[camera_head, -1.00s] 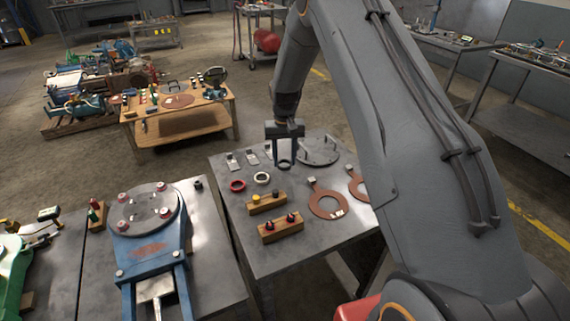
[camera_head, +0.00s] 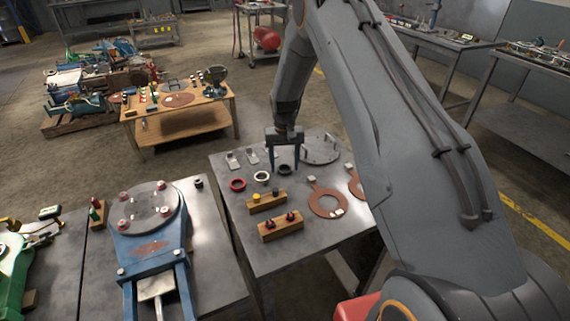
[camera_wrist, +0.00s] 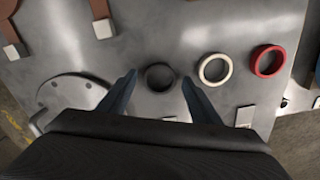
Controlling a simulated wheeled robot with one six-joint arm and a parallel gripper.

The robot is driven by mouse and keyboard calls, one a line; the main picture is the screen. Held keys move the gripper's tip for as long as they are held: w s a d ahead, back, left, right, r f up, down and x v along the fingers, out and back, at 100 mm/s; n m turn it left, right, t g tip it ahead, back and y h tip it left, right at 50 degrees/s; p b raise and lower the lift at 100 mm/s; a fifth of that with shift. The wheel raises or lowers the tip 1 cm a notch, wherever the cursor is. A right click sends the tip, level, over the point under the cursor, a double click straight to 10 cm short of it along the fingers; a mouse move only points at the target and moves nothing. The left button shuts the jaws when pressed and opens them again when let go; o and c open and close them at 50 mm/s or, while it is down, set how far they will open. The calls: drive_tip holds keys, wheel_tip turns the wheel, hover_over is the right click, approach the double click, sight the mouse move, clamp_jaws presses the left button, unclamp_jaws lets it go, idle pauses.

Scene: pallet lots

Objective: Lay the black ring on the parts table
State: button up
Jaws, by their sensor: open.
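The black ring (camera_head: 284,169) lies flat on the grey metal parts table (camera_head: 262,222), beside the white ring (camera_head: 262,176) and the red ring (camera_head: 238,184). In the wrist view the black ring (camera_wrist: 160,65) shows between my fingertips, with a gap on either side. My gripper (camera_wrist: 159,77) is open, with one finger on each side of the ring. In the head view my gripper (camera_head: 284,160) points down over the ring. How high the fingertips are above the tabletop is hard to tell.
A round grey plate with handles (camera_head: 320,148) lies close on the gripper's right. Copper-coloured ring gaskets (camera_head: 326,202) and two wooden blocks with knobs (camera_head: 281,230) lie nearer. A blue valve assembly (camera_head: 150,240) stands on the bench to the left.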

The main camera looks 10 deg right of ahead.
wheel_tip(320, 180, up, 11)
drive_tip(key=b, duration=0.3)
drive_tip(key=s+r, duration=0.3)
drive_tip(key=s, duration=1.4)
drive_tip(key=s+r+n, duration=0.1)
drive_tip(key=s+r, duration=0.2)
drive_tip(key=s, duration=1.5)
drive_tip(key=shift+r, duration=0.15)
